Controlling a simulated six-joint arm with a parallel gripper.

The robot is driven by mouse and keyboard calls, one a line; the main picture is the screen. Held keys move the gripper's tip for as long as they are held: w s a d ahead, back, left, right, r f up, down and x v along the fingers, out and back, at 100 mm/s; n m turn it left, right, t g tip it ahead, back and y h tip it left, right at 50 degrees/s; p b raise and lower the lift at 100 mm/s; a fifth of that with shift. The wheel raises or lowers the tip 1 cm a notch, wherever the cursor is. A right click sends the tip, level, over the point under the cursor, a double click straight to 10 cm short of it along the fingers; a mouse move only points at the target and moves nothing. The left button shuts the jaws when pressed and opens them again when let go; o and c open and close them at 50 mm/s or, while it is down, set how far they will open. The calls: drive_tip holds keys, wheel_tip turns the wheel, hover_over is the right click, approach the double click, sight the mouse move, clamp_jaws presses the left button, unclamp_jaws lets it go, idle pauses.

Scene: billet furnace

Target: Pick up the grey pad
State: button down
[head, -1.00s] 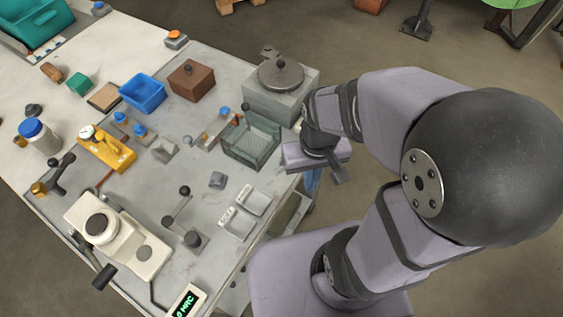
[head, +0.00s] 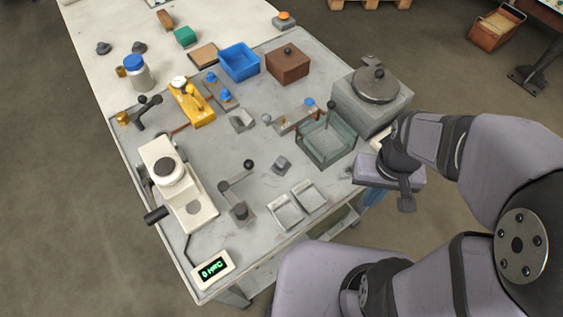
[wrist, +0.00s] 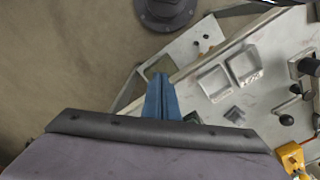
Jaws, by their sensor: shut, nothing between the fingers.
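I cannot tell for sure which thing is the grey pad. A small grey block (head: 282,164) lies on the bench between the glass-sided bath and the two small trays; it also shows in the wrist view (wrist: 234,114). Two dark grey lumps, one on the left (head: 103,48) and one on the right (head: 139,47), lie on the pale far part of the bench. My gripper (head: 372,196) is at the bench's right edge, past the bath and away from all of these. Its blue fingers (wrist: 161,98) are together and empty in the wrist view.
The glass-sided bath (head: 326,142) and the grey furnace with a round lid (head: 376,84) stand near my gripper. Two small trays (head: 298,203), a lever stand (head: 239,211) and a white tester (head: 180,187) stand nearer. A blue bin (head: 239,62) and brown box (head: 288,63) are farther back.

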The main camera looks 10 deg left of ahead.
drive_tip(key=c, duration=2.4)
unclamp_jaws()
drive_tip(key=shift+c, duration=0.2)
drive_tip(key=o, duration=1)
drive_tip(key=shift+o, duration=0.2)
